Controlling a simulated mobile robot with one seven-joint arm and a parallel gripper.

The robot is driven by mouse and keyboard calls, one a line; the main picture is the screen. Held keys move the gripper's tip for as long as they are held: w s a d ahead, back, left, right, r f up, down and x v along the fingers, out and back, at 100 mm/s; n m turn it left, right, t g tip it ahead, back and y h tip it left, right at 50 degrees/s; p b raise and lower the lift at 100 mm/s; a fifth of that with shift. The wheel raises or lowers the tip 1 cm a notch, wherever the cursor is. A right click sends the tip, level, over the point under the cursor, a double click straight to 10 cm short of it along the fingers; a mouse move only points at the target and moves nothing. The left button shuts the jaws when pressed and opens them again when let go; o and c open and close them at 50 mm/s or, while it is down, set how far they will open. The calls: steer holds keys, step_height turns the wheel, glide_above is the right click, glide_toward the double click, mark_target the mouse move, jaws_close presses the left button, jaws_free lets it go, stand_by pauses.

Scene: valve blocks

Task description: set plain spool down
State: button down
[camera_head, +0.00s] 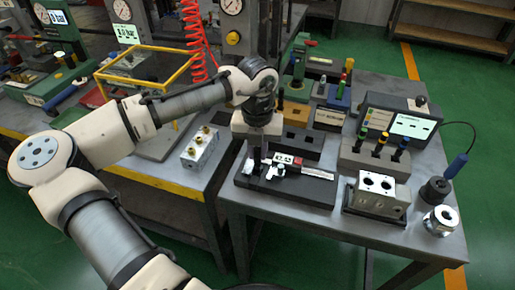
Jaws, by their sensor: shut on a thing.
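My gripper (256,166) points down over the left end of a black base plate (303,191) on the right-hand table. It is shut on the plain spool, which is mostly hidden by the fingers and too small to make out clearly. I cannot tell whether the spool touches the plate.
A silver valve block with round holes (377,196) stands right of the plate. Behind it is a grey rack with several coloured-top pieces (375,158). A silver block (200,147) is on the left table.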

steer(key=c, duration=1.8)
jaws_free()
steer(key=shift+f, duration=0.15)
steer(key=o, duration=0.5)
steer(key=shift+c, duration=0.2)
